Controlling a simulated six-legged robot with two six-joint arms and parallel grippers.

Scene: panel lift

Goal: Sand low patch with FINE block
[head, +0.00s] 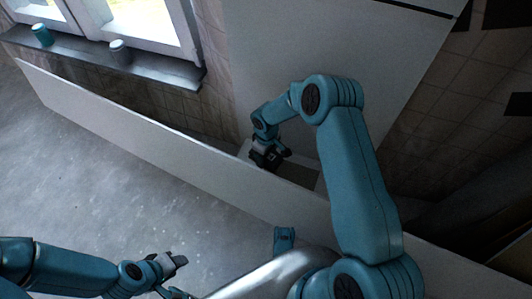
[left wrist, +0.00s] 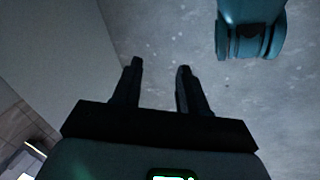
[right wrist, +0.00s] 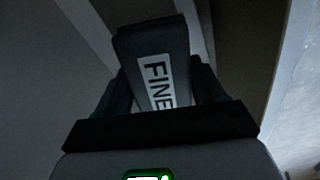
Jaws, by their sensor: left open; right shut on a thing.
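My right gripper (head: 268,157) reaches down behind the long pale board, close to the foot of the large pale wall panel (head: 300,50). In the right wrist view it is shut on a dark block (right wrist: 150,45) with a white label reading FINE (right wrist: 158,82). A dull brownish area (head: 300,172) with a paler edge lies beside that gripper; it may be the low patch, but I cannot tell for sure. Whether the block touches a surface is unclear. My left gripper (head: 178,275) is open and empty over the floor; its parted fingers show in the left wrist view (left wrist: 158,88).
The long pale board (head: 130,120) stands on edge across the view, between me and the wall. A window sill (head: 170,70) at upper left holds a teal can (head: 42,36) and a grey can (head: 120,52). The grey concrete floor (head: 80,180) at left is clear.

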